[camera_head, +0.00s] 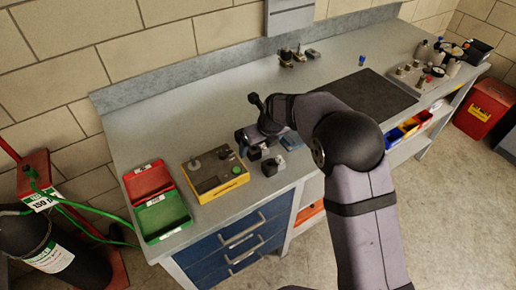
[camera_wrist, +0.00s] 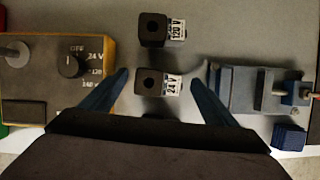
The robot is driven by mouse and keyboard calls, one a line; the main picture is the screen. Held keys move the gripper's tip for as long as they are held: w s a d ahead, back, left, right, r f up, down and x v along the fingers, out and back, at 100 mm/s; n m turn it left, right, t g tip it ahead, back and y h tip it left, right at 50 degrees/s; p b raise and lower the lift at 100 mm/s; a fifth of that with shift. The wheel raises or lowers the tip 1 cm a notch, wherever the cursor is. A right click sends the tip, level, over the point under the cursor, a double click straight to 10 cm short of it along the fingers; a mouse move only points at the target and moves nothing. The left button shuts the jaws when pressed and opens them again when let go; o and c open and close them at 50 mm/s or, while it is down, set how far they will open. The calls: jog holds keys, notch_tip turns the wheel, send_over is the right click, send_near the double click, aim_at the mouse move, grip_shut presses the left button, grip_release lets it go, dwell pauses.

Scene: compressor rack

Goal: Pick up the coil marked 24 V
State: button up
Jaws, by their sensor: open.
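The coil marked 24 V (camera_wrist: 150,82) is a small dark block with a round hole on top and a white label on its right side. It stands on the bench between my open fingers in the wrist view, touching neither finger there. My gripper (camera_wrist: 158,88) is open and empty. A similar coil marked 120 V (camera_wrist: 153,28) stands just beyond it. In the head view, a dark coil (camera_head: 269,167) shows near the bench's front edge, but its label is too small to read. The arm partly hides that area.
A yellow-edged control box (camera_wrist: 58,62) with a knob stands close on the left. A blue-grey vise (camera_wrist: 245,90) is close on the right, with a dark blue ribbed block (camera_wrist: 288,137) near it. A dark mat (camera_head: 368,97) lies behind my arm.

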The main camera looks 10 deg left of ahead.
jog(key=shift+w+a+f, duration=0.1)
jog(key=shift+w+f, duration=0.05)
jog(key=shift+f, duration=0.3)
jog(key=c, duration=1.3)
jog(key=shift+r, duration=0.15)
